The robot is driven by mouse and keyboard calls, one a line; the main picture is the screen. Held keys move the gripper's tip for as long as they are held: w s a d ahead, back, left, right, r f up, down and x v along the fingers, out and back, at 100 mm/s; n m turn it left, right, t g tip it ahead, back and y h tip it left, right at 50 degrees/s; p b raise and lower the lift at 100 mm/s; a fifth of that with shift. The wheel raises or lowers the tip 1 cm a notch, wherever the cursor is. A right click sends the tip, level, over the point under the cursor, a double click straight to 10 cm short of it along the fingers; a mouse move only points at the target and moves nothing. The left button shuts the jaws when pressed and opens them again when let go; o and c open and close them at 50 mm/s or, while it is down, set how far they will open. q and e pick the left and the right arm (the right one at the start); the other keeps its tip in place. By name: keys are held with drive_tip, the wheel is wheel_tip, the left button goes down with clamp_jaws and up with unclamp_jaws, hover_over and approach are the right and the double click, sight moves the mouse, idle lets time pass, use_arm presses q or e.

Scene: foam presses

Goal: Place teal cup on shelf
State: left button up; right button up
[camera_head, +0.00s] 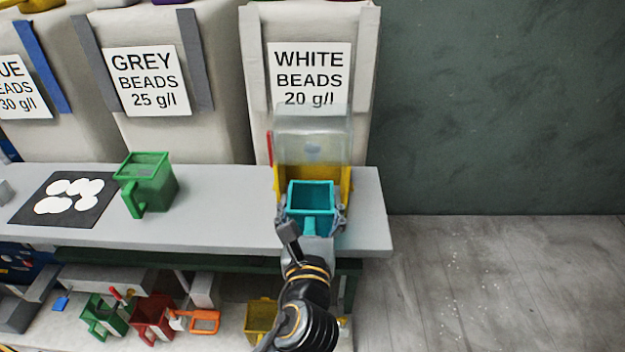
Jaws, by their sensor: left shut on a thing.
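The teal cup (311,199) is a square, open-topped cup with its handle towards me. My left gripper (311,222) is shut on it from the front, with fingers showing on both sides of the handle. The cup is in front of the yellow base of a clear-topped dispenser (313,140), at the right end of the grey shelf (230,222). I cannot tell whether the cup's bottom touches the shelf; the gripper hides it. The inside of the cup looks empty. My right gripper is not in view.
A green cup (147,182) stands on the shelf to the left, beside a black mat (66,199) with white discs. A lower shelf holds green (103,316), red (153,318) and yellow (260,322) cups. Labelled bead sacks (210,130) stand behind. Shelf between green cup and dispenser is clear.

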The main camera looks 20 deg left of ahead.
use_arm(q)
drive_tip(key=shift+w+a+f, duration=0.5)
drive_tip(key=shift+w+f, duration=0.1)
drive_tip(key=shift+w, duration=1.2)
drive_tip(key=shift+w+a+f, duration=0.55)
drive_tip(key=shift+w+f, duration=0.1)
drive_tip(key=shift+w, duration=1.2)
drive_tip(key=shift+w+a+f, duration=0.5)
drive_tip(key=shift+w+f, duration=0.1)
drive_tip(key=shift+w, duration=1.2)
drive_tip(key=shift+b, duration=0.3)
drive_tip(key=o, duration=0.8)
drive_tip(key=shift+f, duration=0.15)
drive_tip(key=shift+o, duration=0.4)
